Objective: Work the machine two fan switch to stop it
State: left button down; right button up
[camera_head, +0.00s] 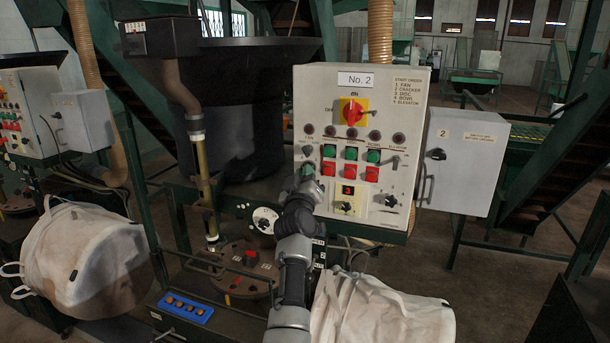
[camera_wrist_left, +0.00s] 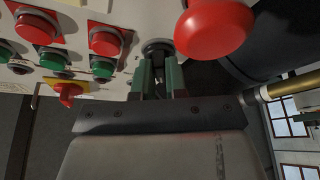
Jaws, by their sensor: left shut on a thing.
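The machine two control panel (camera_head: 415,120) is a pale box with a "No. 2" label (camera_head: 356,79) in the head view. My left gripper (camera_head: 306,168) is at the panel's left side, over the leftmost column of controls. In the left wrist view, my left gripper (camera_wrist_left: 158,75) has its two green fingers closed on a dark round switch knob (camera_wrist_left: 157,47) on the panel face. The fingers hide most of the knob, so I cannot tell which way it points. My right gripper is in neither view.
A large red mushroom button (camera_wrist_left: 213,28) sits close beside the fingers in the wrist view. Green and red push buttons (camera_head: 350,153) and a red rotary switch on yellow (camera_head: 352,112) are to the right. A grey box (camera_head: 465,160) adjoins the panel. White bags (camera_head: 85,260) stand below.

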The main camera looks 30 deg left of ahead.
pick_arm(q)
jog(key=shift+r, duration=0.45)
jog(key=c, duration=1.2)
grip_release()
jog(key=shift+f, duration=0.15)
jog(key=shift+o, duration=0.2)
jog(key=shift+f, duration=0.1)
jog(key=shift+w+a+f, duration=0.1)
jog(key=shift+f, duration=0.15)
jog(key=b+v, duration=0.4)
jog(key=v, duration=0.6)
jog(key=shift+s+d, duration=0.2)
jog(key=shift+s, duration=0.1)
